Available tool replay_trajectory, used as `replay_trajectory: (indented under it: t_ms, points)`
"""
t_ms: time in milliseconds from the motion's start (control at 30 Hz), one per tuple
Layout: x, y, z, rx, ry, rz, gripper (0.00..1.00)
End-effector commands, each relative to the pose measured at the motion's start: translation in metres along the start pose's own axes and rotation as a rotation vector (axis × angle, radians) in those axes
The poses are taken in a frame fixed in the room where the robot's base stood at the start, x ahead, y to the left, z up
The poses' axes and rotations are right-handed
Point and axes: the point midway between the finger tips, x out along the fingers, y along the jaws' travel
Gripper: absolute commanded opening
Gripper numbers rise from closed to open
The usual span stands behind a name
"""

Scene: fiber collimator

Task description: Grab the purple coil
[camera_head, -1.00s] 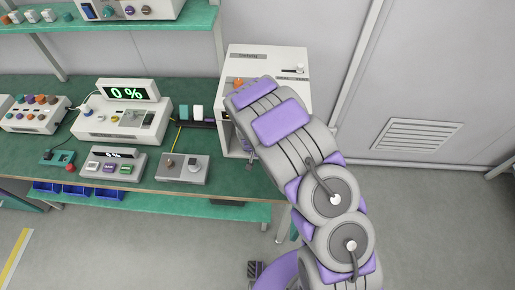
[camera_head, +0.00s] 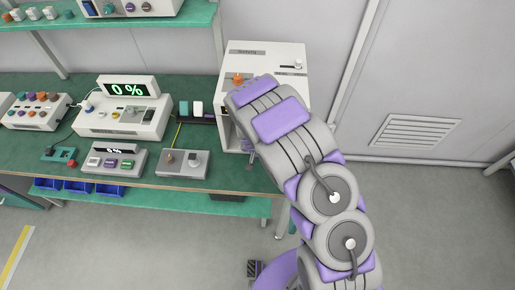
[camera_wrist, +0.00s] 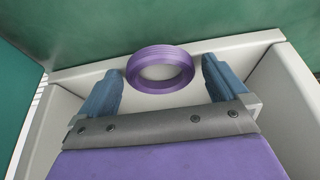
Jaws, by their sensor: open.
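In the wrist view the purple coil (camera_wrist: 160,70) is a ring with ridged sides, resting on a light surface inside a pale box-like enclosure. My gripper (camera_wrist: 161,82) is open, with one blue-grey finger on each side of the coil. A gap shows between each finger and the ring, so the fingers are around it but not visibly touching. In the head view my arm reaches the front of a white box-shaped machine (camera_head: 268,62), and the arm hides the coil there.
The pale side wall (camera_wrist: 298,95) of the enclosure stands close to the right finger. In the head view a green bench (camera_head: 150,190) holds a device with a green display (camera_head: 127,90) and several button boxes left of the machine. The floor at right is clear.

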Motion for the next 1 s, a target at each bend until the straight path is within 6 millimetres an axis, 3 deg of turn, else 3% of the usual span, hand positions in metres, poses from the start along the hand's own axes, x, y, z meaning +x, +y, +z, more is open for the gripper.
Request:
replay_trajectory:
  t_ms: [267, 1000]
  points:
    - [-0.015, 0.0, -0.001, 0.0, 0.002, -0.001, 1.0]
    - [-0.14, -0.001, -0.002, -0.001, 0.002, -0.001, 1.0]
